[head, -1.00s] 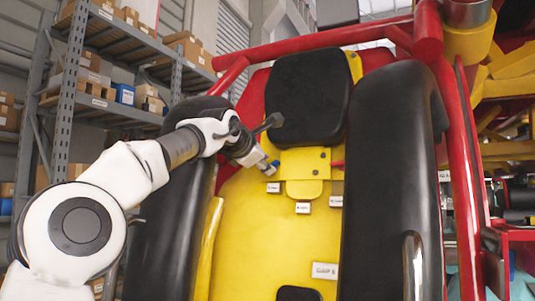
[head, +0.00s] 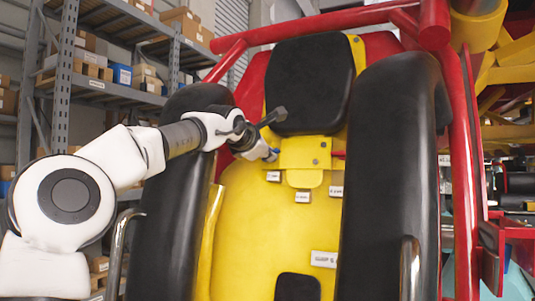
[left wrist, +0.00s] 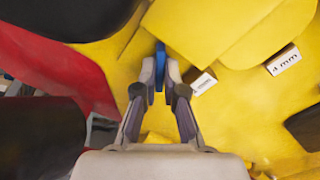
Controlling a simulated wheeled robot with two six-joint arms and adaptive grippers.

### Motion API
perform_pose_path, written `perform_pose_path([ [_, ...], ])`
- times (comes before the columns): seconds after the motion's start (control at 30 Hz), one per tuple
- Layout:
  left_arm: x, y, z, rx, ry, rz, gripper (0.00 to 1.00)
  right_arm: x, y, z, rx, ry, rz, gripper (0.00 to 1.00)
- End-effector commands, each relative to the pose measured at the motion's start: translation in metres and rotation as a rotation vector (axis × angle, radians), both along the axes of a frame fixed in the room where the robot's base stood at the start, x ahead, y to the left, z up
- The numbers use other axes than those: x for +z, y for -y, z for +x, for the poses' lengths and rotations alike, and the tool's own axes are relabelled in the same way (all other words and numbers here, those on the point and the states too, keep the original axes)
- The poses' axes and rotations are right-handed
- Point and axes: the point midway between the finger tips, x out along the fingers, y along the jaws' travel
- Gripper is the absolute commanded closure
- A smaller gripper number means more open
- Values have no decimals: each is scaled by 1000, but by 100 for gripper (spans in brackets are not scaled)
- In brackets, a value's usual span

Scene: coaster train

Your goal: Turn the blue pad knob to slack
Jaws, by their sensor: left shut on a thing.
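The blue pad knob (left wrist: 159,66) is a thin blue tab beside a yellow block. My left gripper (left wrist: 160,88) is shut on it, with one finger on each side. In the head view my left gripper (head: 268,154) reaches in from the left to the yellow block (head: 305,153), under the black headrest (head: 308,86); only a bit of blue shows at its tip. Small white labels sit below the block, one at left (head: 273,176), one in the middle (head: 303,197) and one at right (head: 336,191). In the left wrist view one label reads "4 mm" (left wrist: 284,60). My right gripper is not in view.
Thick black padded restraints stand left (head: 178,200) and right (head: 395,170) of the yellow seat back (head: 260,240). My left arm passes over the left one. A red frame (head: 465,170) rises at the right. Shelves with boxes (head: 110,80) stand behind at left.

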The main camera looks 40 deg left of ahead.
Motion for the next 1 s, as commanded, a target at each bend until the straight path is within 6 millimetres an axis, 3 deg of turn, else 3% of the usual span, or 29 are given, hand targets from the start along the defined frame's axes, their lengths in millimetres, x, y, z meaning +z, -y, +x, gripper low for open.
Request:
perform_pose_path([
  [0.37,0,0,0,35,43,-142,100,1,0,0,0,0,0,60],
  [1.0,-1,0,0,140,180,-577,100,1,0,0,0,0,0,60],
])
